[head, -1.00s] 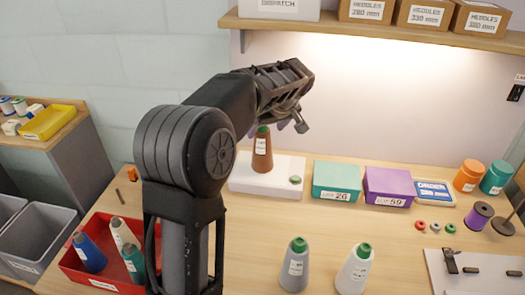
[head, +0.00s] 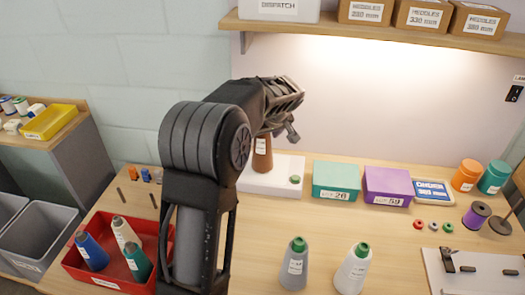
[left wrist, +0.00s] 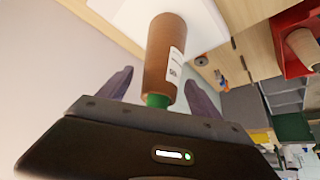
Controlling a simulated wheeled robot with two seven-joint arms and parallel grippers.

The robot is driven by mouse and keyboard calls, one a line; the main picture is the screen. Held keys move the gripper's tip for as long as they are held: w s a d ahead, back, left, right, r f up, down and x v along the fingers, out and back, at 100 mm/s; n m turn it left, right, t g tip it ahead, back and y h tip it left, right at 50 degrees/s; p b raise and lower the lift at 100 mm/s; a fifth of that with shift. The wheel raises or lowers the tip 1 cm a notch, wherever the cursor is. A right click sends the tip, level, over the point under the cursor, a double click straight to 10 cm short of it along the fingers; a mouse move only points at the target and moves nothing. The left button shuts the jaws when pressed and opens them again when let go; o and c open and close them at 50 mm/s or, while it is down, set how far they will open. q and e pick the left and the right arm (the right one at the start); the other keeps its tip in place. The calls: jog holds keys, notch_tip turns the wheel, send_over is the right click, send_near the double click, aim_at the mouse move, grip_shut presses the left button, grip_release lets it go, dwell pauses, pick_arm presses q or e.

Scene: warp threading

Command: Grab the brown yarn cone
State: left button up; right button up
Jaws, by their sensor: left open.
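The brown yarn cone (head: 262,157) stands upright on a white block (head: 290,170) at the back of the table. Its green tip and upper part are hidden behind my left gripper (head: 279,130) in the head view. In the left wrist view the cone (left wrist: 166,58) has a white label, and its green top (left wrist: 157,100) points toward the palm. The open fingers of my left gripper (left wrist: 157,90) are on either side of the cone's top end, with visible gaps. My right gripper is not in view.
A green cap (head: 295,179) lies on the white block. A teal box (head: 336,180) and a purple box (head: 388,186) stand to its right. A red bin (head: 105,277) of cones is at front left. Grey (head: 294,264) and white (head: 353,270) cones stand in front.

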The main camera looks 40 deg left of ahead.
pick_arm(q)
jog(key=shift+c, duration=0.5)
grip_shut()
dwell(0.5)
